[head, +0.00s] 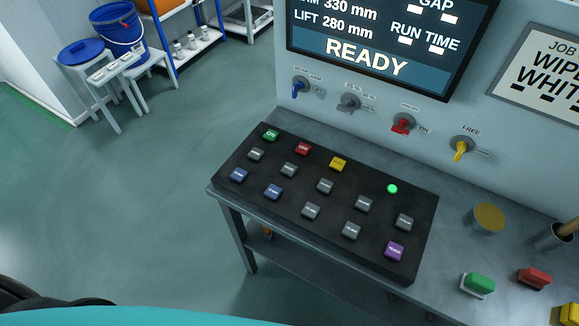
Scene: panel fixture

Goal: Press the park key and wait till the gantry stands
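A black key panel (315,232) lies on a grey bench. Along its back edge are a green ON key (271,135), a red OFF key (303,149) and a yellow key (338,164). Two blue keys (273,192) sit at the front left, a purple key (395,250) at the front right, and several grey keys (325,186) between. Most key labels are too small to read, so I cannot tell which is the park key. A green lamp (392,188) glows on the panel. The wall display (366,66) reads READY and LIFT 280 mm. No gantry and neither gripper is in view.
Several rotary switches (403,124) are on the wall behind the panel. A blue bucket (122,28) stands far left.

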